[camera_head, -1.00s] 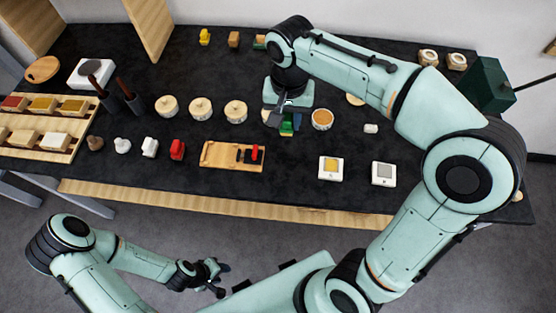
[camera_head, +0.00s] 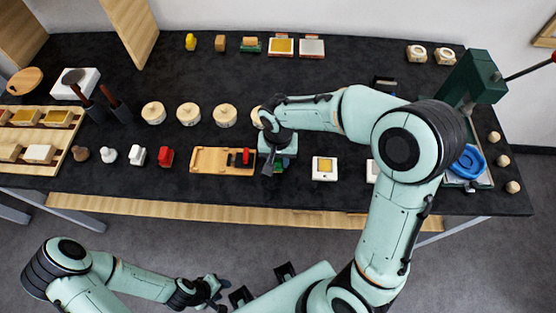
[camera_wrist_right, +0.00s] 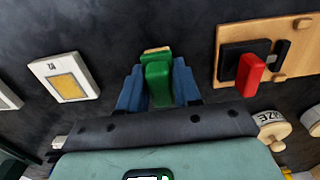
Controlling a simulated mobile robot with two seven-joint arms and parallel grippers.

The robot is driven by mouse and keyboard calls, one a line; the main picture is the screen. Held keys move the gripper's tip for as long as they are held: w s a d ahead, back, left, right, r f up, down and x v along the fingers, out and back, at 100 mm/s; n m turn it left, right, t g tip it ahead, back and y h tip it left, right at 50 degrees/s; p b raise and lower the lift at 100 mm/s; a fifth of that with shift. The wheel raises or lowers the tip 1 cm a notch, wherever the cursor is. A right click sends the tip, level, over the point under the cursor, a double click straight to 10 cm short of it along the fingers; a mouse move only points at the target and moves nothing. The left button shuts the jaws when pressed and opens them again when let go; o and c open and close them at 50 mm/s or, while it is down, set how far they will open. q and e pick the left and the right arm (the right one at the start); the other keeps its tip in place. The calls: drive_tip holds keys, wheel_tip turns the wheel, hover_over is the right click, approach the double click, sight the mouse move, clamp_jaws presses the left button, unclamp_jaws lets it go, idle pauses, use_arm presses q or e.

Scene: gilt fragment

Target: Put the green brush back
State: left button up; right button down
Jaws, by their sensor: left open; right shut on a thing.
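The green brush (camera_wrist_right: 158,80) is between the blue fingers of my right gripper (camera_wrist_right: 159,92) in the right wrist view, with a light tan edge at its far end. In the head view my right gripper (camera_head: 271,166) is over the front part of the black table, just right of the wooden board (camera_head: 208,161). Only a small green patch of the brush (camera_head: 280,167) shows there. I cannot tell whether the brush touches the table. My left gripper (camera_head: 217,291) is open and empty in front of the table.
On the board stand a red block and black pieces (camera_wrist_right: 251,75). A red piece (camera_head: 166,157) and white pieces stand left of it. A white square with a yellow pad (camera_head: 324,168) is right of my right gripper. Round lidded pots (camera_head: 188,114) stand behind. Bare table lies between.

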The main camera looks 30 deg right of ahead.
drive_tip(key=shift+f, duration=0.5)
use_arm(q)
drive_tip(key=shift+s+f, duration=0.1)
drive_tip(key=shift+f, duration=0.05)
use_arm(e)
drive_tip(key=shift+f, duration=0.1)
drive_tip(key=c, duration=1.2)
unclamp_jaws()
drive_tip(key=shift+f, duration=0.1)
drive_tip(key=o, duration=0.4)
drive_tip(key=shift+r, duration=0.2)
use_arm(q)
drive_tip(key=shift+w+r+p, duration=0.65)
drive_tip(key=shift+r, duration=0.3)
use_arm(e)
wheel_tip(320, 180, up, 12)
drive_tip(key=shift+r, duration=0.1)
